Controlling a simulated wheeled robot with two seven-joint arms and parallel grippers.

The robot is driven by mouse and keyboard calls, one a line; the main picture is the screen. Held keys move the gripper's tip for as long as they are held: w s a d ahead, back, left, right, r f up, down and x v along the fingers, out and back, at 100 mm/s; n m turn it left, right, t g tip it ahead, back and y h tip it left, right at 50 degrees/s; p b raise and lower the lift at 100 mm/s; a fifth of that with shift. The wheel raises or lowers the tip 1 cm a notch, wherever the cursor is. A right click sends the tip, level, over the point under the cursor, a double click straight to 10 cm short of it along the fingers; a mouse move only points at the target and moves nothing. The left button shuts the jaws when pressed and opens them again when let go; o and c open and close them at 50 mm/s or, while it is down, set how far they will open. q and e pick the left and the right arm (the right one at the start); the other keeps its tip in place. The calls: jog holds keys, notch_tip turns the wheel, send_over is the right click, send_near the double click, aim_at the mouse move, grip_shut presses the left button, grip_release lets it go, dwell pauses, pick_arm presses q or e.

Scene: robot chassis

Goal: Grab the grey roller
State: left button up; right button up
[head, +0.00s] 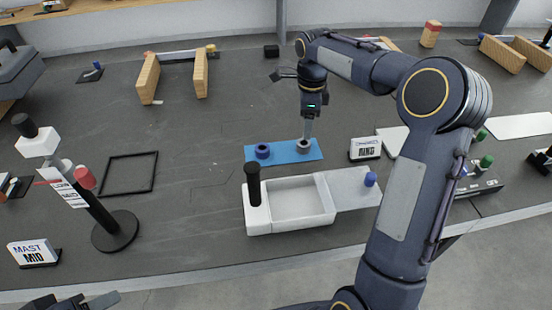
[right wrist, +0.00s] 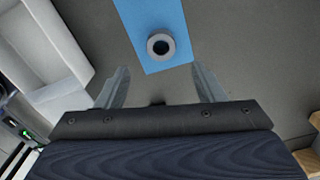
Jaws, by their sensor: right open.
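The grey roller (head: 303,146), a short ring with a dark hole, stands at the right end of a blue mat (head: 284,154). In the right wrist view the roller (right wrist: 160,46) sits on the mat (right wrist: 148,14), ahead of my fingertips and roughly centred between them. My right gripper (head: 307,133) points down over the roller in the head view. Its jaws (right wrist: 160,70) are open and empty; whether they touch the roller cannot be told. A dark blue roller (head: 262,151) stands at the mat's left end. Part of my left gripper (head: 75,302) shows at the bottom left edge, its fingertips unclear.
A white tray (head: 302,202) with a black handle (head: 253,184) stands in front of the mat. A small sign (head: 365,149) stands to the mat's right. A black stand (head: 114,230) with a tilted post is at the left. The table behind the mat is mostly clear.

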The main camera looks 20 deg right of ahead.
aim_at(305, 143)
jog(key=shift+w+a+f, duration=0.1)
jog(key=shift+w+f, duration=0.1)
jog(key=shift+f, duration=0.35)
notch_tip(305, 143, down, 7)
jog(key=shift+s+b, duration=0.15)
jog(key=shift+b, duration=0.2)
jog(key=c, duration=1.1)
jog(key=shift+r, duration=0.15)
